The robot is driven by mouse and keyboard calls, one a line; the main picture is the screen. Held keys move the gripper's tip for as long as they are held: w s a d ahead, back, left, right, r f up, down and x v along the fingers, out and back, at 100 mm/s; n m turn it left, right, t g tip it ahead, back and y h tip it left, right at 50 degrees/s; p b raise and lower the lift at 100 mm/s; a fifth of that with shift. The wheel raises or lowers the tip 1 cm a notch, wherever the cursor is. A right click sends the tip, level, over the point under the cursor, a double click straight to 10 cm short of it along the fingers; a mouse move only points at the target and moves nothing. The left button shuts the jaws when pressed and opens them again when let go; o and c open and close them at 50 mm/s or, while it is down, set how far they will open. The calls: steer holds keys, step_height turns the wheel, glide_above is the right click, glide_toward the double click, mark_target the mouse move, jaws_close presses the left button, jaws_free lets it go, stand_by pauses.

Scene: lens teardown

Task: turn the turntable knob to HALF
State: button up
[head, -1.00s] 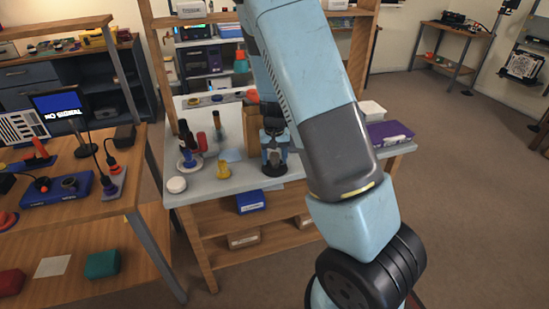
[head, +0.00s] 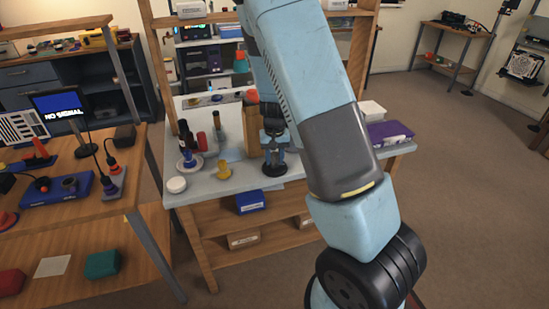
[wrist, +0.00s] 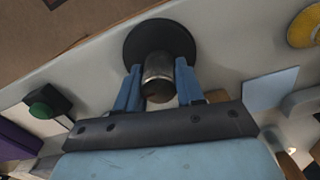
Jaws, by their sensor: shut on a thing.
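The knob (wrist: 158,70) is a short metallic cylinder standing on a round black base (wrist: 178,32), seen in the wrist view. I take it to be the turntable knob; no HALF mark is legible. My gripper (wrist: 159,84) has its blue fingers on either side of the knob, shut on it. In the head view my gripper (head: 274,150) is low over the pale worktop (head: 207,190), above the black base (head: 274,168). The knob itself is hidden there by the gripper.
A yellow part (head: 224,171), a white round lid (head: 176,184) and dark and red bottles (head: 201,141) stand left of my gripper. A purple box (head: 388,131) lies to the right. A green button on a black box (wrist: 40,108) shows in the wrist view.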

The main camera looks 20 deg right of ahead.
mark_target(275, 153)
steer(key=shift+m, duration=0.4)
steer(key=o, duration=1)
steer(key=shift+r, duration=0.1)
step_height(275, 153, up, 14)
steer(key=shift+f, duration=0.25)
steer(key=shift+r, duration=0.1)
